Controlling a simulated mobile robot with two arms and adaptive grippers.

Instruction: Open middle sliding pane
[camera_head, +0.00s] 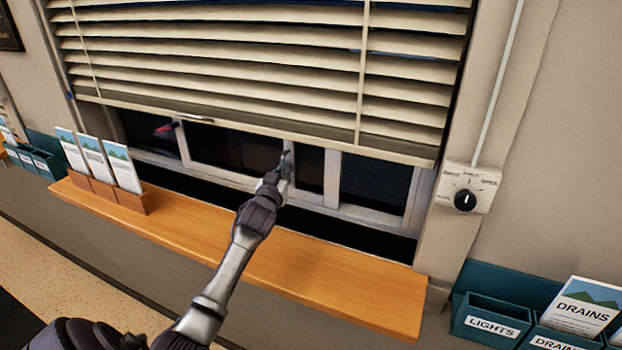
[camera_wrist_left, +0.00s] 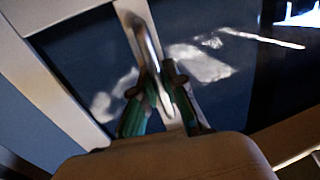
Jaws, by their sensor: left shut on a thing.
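The middle sliding pane (camera_head: 236,150) is dark glass in a white frame, low in the window below the blind. My left gripper (camera_head: 284,165) is at the upright white stile on the pane's right side. In the left wrist view the green-padded fingers of my left gripper (camera_wrist_left: 160,92) are closed on a slim metal handle (camera_wrist_left: 147,45) on a pale upright. A narrow dark glass strip (camera_head: 310,168) lies between this stile and another white upright (camera_head: 332,178) to the right. The handle is mostly hidden by the gripper in the head view. My right gripper is out of view.
The slatted blind (camera_head: 250,60) hangs just above the gripper. A wooden ledge (camera_head: 330,280) runs below the window, with leaflet holders (camera_head: 132,200) at its left end. A rotary knob box (camera_head: 468,188) and teal leaflet bins (camera_head: 490,318) are on the right wall.

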